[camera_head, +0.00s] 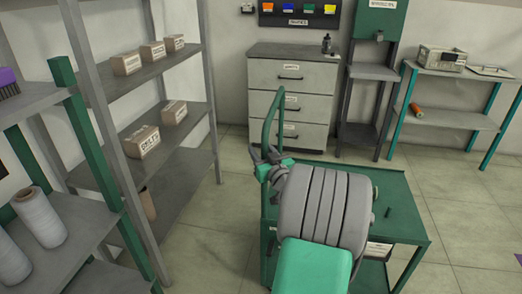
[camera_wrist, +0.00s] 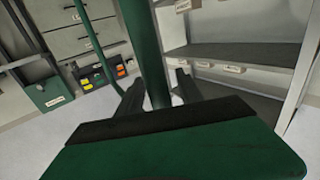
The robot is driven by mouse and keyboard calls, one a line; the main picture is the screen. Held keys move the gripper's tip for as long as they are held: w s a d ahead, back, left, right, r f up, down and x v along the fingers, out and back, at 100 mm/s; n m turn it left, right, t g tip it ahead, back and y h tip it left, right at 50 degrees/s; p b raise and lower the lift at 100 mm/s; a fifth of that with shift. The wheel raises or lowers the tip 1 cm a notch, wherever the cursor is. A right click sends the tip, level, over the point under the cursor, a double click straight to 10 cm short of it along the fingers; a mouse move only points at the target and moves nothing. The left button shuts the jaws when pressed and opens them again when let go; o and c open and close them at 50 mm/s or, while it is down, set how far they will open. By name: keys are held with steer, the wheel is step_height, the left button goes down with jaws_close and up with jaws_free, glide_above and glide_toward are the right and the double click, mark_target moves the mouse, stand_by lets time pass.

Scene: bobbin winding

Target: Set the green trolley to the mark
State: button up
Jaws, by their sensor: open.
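The green trolley (camera_head: 408,215) stands on the floor in the lower middle of the head view, partly hidden behind my arm. Its upright green handle frame (camera_head: 281,108) rises at its left side. My gripper (camera_head: 266,157) is at this frame, with its jaws open. In the wrist view, a green post (camera_wrist: 150,50) runs between the two dark fingers of my gripper (camera_wrist: 158,93), and I cannot tell if they touch it. No mark for the trolley can be clearly made out; a purple patch (camera_head: 519,258) shows at the right edge.
Grey shelves (camera_head: 100,98) with several labelled boxes stand at left, with white spools (camera_head: 38,216) nearer. A drawer cabinet (camera_head: 291,85), a green machine stand (camera_head: 376,72) and a teal-legged bench (camera_head: 455,117) line the back wall. Floor right of the trolley is clear.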

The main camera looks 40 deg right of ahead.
steer(key=shift+c, duration=0.4)
jaws_close()
stand_by(1.0)
